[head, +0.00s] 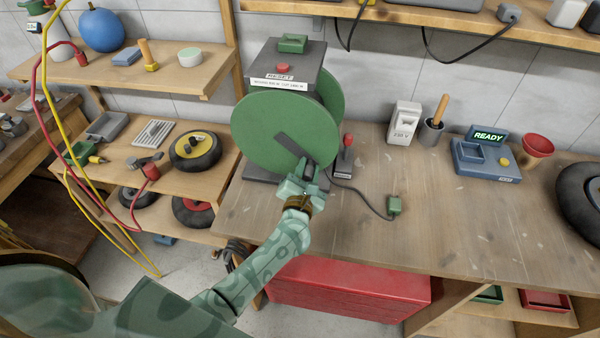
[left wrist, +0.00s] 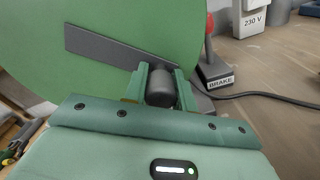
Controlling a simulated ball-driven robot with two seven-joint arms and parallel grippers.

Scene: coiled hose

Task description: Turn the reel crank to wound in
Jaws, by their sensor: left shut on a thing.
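The green hose reel (head: 282,133) stands on the wooden bench, with a grey crank arm (head: 297,148) on its front face. The crank slants from upper left to lower right and shows large in the left wrist view (left wrist: 110,46). My left gripper (head: 306,178) is shut on the dark crank knob (left wrist: 160,88) at the lower right end of the arm. In the left wrist view the knob sits between the two green fingers. A red-topped brake lever (head: 347,150) stands just right of the reel; its BRAKE label reads in the left wrist view. My right gripper is not in view.
A grey box (head: 287,66) with a RESET button sits above the reel. A black cable runs right to a green plug (head: 394,205). Behind are a 230 V box (head: 404,123) and a blue device (head: 485,158) reading READY. The bench's front middle is clear.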

